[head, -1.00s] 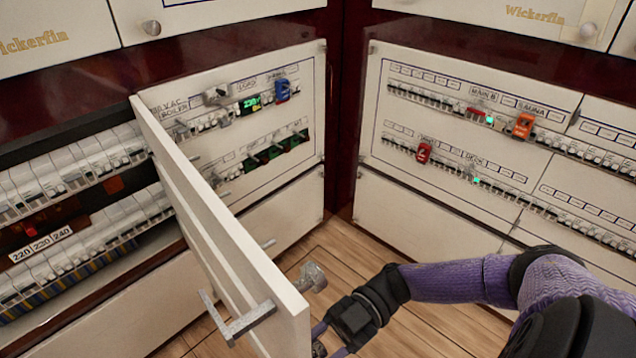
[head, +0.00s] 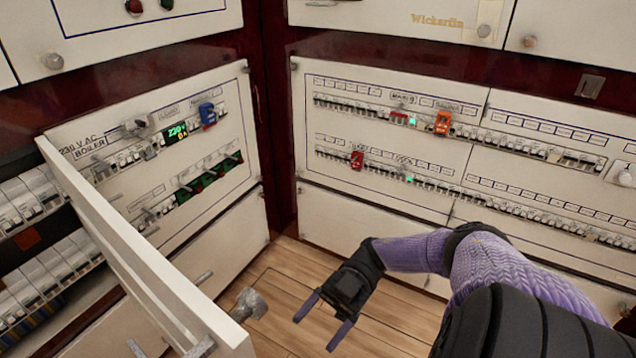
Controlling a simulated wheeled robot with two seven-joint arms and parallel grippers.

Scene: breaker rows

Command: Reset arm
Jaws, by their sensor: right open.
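My right gripper (head: 325,322) is in the head view at the lower middle, at the end of my purple-sleeved right arm. Its two purple fingers are spread apart with nothing between them. It hangs in front of the wooden floor, to the right of an open white panel door (head: 130,250) with a grey knob (head: 249,304), and is apart from both. My left gripper is out of view.
A left breaker panel (head: 215,152) carries a green display and a blue switch cover (head: 208,115). A right breaker panel (head: 385,155) carries a red cover (head: 357,160) and an orange cover (head: 442,123). Bare wooden floor (head: 285,268) lies between them. More breaker rows (head: 40,265) stand behind the open door.

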